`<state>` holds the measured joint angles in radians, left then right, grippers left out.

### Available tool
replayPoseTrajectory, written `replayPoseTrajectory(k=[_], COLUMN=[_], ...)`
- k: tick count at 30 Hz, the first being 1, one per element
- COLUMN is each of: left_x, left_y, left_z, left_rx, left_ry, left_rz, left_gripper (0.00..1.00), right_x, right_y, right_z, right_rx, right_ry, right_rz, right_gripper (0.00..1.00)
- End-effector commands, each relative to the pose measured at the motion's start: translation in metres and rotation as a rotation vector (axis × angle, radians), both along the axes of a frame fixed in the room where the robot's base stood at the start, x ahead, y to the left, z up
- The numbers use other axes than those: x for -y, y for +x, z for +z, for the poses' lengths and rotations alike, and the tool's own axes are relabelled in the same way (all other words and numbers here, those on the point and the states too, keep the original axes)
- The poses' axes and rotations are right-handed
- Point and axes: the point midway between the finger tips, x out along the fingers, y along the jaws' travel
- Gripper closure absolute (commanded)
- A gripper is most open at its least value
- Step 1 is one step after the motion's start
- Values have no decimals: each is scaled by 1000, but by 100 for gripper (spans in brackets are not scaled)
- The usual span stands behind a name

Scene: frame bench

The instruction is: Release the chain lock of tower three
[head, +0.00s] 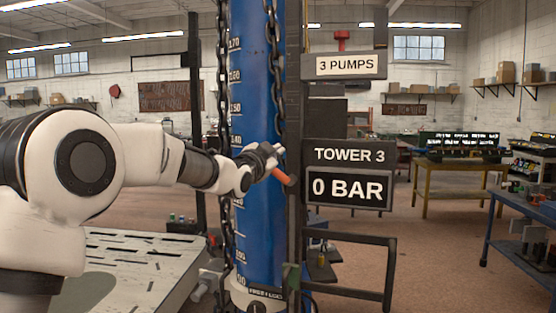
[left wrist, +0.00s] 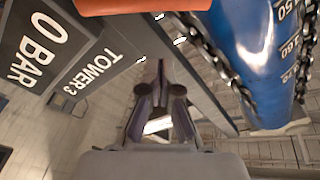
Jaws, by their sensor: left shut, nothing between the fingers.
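The blue tower column (head: 257,125) stands upright with a white number scale; it also shows in the left wrist view (left wrist: 245,50). A dark chain (head: 223,90) hangs along its left side and another chain (head: 273,50) along its right side. A sign (head: 350,155) reads TOWER 3, with a 0 BAR display (head: 347,188) below. An orange-red bar (head: 284,177) sticks out beside the column, close to my left gripper (head: 270,154); it also shows at the top of the left wrist view (left wrist: 145,6). My left gripper is shut and empty. My right gripper is out of view.
A 3 PUMPS sign (head: 345,65) hangs above on the dark post (head: 295,110). A pale slotted bench (head: 130,265) stands at the lower left, and a dark metal frame (head: 360,240) at the lower right. Floor is open before the yellow table (head: 450,165).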

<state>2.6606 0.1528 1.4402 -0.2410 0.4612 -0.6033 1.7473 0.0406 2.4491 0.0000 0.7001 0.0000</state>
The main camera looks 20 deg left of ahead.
Motion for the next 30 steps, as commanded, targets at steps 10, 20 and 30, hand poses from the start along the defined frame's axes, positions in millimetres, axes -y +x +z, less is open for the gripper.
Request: replayPoseTrajectory(k=[10, 20, 30], left_x=[-1, -1, 4], left_y=[-58, -59, -49], left_z=[-8, -6, -54], left_rx=[2, 2, -74], left_ry=[-1, -1, -33], left_rz=[1, 1, -6], left_gripper=[100, 100, 100], right_x=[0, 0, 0], right_y=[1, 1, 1], right_z=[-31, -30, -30], right_rx=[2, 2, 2], right_ry=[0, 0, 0], right_rz=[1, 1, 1], right_gripper=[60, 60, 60])
